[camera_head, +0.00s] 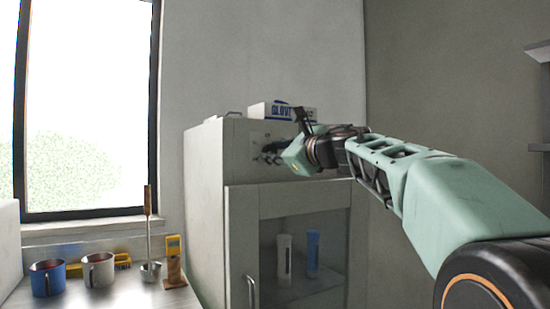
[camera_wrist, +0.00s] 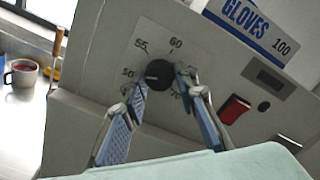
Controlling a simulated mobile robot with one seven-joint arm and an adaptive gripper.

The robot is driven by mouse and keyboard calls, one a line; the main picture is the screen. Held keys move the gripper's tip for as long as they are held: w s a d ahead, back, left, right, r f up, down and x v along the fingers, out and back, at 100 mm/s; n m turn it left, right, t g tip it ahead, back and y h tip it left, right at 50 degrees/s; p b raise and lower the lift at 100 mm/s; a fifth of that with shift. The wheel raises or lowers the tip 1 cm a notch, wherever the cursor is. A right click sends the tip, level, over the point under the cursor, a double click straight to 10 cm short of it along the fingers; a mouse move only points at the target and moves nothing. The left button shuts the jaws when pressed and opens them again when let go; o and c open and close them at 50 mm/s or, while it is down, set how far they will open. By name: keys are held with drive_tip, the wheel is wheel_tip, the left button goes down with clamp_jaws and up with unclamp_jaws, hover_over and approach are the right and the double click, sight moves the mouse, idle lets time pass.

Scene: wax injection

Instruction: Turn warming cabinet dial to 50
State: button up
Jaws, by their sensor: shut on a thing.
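The warming cabinet (camera_head: 206,200) is an off-white box with a glass door. Its black round dial (camera_wrist: 158,73) shows in the wrist view on the upper front panel, with the printed numbers 50, 55, 60 and 70 around it. The 50 is at the lower left of the dial. I cannot tell where the dial points. My gripper (camera_wrist: 161,88) has one blue-grey finger on each side of the dial and is shut on it. In the head view my arm reaches in from the right, and my wrist hides part of the panel.
A gloves box (camera_head: 268,111) lies on top of the cabinet. A red switch (camera_wrist: 234,109) and a small display (camera_wrist: 271,83) are right of the dial. Two bottles stand behind the glass. A blue mug (camera_head: 47,278) and a white mug (camera_head: 98,270) stand on the left counter.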

drive_tip(key=shift+n+b, duration=0.3)
drive_tip(key=shift+n, duration=0.5)
drive_tip(key=o, duration=1.2)
drive_tip(key=shift+c, duration=0.2)
drive_tip(key=v, duration=0.7)
drive_tip(key=shift+s+d, duration=0.15)
drive_tip(key=shift+s, duration=0.1)
